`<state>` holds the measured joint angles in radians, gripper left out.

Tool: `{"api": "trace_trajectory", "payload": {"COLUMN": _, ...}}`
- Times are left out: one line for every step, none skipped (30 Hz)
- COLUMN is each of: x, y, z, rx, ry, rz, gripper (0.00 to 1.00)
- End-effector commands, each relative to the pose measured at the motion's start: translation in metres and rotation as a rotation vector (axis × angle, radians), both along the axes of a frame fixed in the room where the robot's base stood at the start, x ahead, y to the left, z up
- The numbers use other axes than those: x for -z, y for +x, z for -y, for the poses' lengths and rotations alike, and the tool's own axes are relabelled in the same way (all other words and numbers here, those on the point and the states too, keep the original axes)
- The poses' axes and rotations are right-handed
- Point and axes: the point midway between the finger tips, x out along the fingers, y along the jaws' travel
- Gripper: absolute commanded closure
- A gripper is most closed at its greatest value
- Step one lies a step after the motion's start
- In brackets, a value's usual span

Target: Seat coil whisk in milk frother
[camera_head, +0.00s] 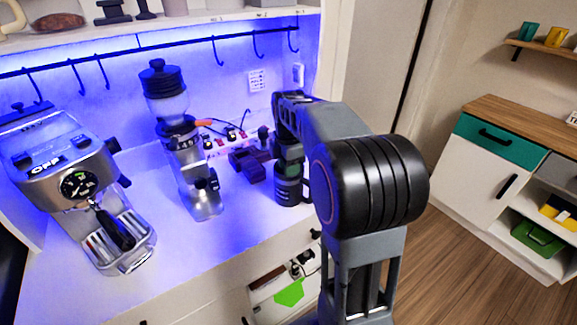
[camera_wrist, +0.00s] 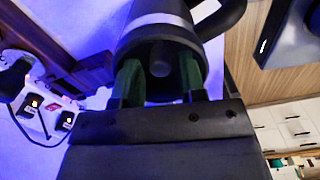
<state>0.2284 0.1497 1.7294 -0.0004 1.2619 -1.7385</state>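The milk frother (camera_head: 288,190) is a dark upright jug on the counter, right of the grinder, with a pale band and a black handle in the wrist view (camera_wrist: 165,20). My gripper (camera_head: 290,152) reaches down over its top, and my arm hides part of it. In the wrist view my gripper's two green fingers (camera_wrist: 160,80) stand apart at the frother's near end. A dark rounded post (camera_wrist: 161,58) shows between them, with gaps on both sides. I cannot make out a coil whisk in either view.
An espresso machine (camera_head: 72,180) and a grinder (camera_head: 190,160) stand to the left on the counter. A power strip (camera_head: 226,143) with cables and a dark block (camera_head: 250,164) lie behind the frother. The front middle of the counter is clear.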

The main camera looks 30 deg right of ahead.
Motion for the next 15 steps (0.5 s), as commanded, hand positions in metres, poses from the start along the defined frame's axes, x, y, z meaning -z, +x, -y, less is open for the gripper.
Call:
{"api": "trace_trajectory", "payload": {"x": 0.000, "y": 0.000, "z": 0.000, "rx": 0.000, "ry": 0.000, "rz": 0.000, "gripper": 0.57}}
{"api": "trace_trajectory", "payload": {"x": 0.000, "y": 0.000, "z": 0.000, "rx": 0.000, "ry": 0.000, "rz": 0.000, "gripper": 0.54}}
{"api": "trace_trajectory", "payload": {"x": 0.000, "y": 0.000, "z": 0.000, "rx": 0.000, "ry": 0.000, "rz": 0.000, "gripper": 0.51}}
{"api": "trace_trajectory", "payload": {"x": 0.000, "y": 0.000, "z": 0.000, "rx": 0.000, "ry": 0.000, "rz": 0.000, "gripper": 0.49}}
{"api": "trace_trajectory", "payload": {"x": 0.000, "y": 0.000, "z": 0.000, "rx": 0.000, "ry": 0.000, "rz": 0.000, "gripper": 0.49}}
{"api": "trace_trajectory", "payload": {"x": 0.000, "y": 0.000, "z": 0.000, "rx": 0.000, "ry": 0.000, "rz": 0.000, "gripper": 0.49}}
{"api": "trace_trajectory", "payload": {"x": 0.000, "y": 0.000, "z": 0.000, "rx": 0.000, "ry": 0.000, "rz": 0.000, "gripper": 0.49}}
{"api": "trace_trajectory", "payload": {"x": 0.000, "y": 0.000, "z": 0.000, "rx": 0.000, "ry": 0.000, "rz": 0.000, "gripper": 0.49}}
{"api": "trace_trajectory", "payload": {"x": -0.001, "y": 0.000, "z": 0.000, "rx": 0.000, "ry": 0.000, "rz": 0.000, "gripper": 0.49}}
{"api": "trace_trajectory", "payload": {"x": -0.002, "y": 0.000, "z": 0.000, "rx": 0.000, "ry": 0.000, "rz": 0.001, "gripper": 0.49}}
{"api": "trace_trajectory", "payload": {"x": -0.004, "y": 0.000, "z": 0.000, "rx": 0.000, "ry": 0.000, "rz": 0.001, "gripper": 0.49}}
{"api": "trace_trajectory", "payload": {"x": -0.008, "y": 0.000, "z": 0.000, "rx": 0.000, "ry": 0.000, "rz": 0.002, "gripper": 0.49}}
{"api": "trace_trajectory", "payload": {"x": -0.011, "y": 0.001, "z": 0.000, "rx": 0.000, "ry": -0.001, "rz": 0.004, "gripper": 0.49}}
{"api": "trace_trajectory", "payload": {"x": -0.016, "y": 0.001, "z": 0.000, "rx": 0.000, "ry": -0.001, "rz": 0.004, "gripper": 0.49}}
{"api": "trace_trajectory", "payload": {"x": -0.022, "y": 0.001, "z": 0.000, "rx": 0.000, "ry": -0.001, "rz": 0.005, "gripper": 0.49}}
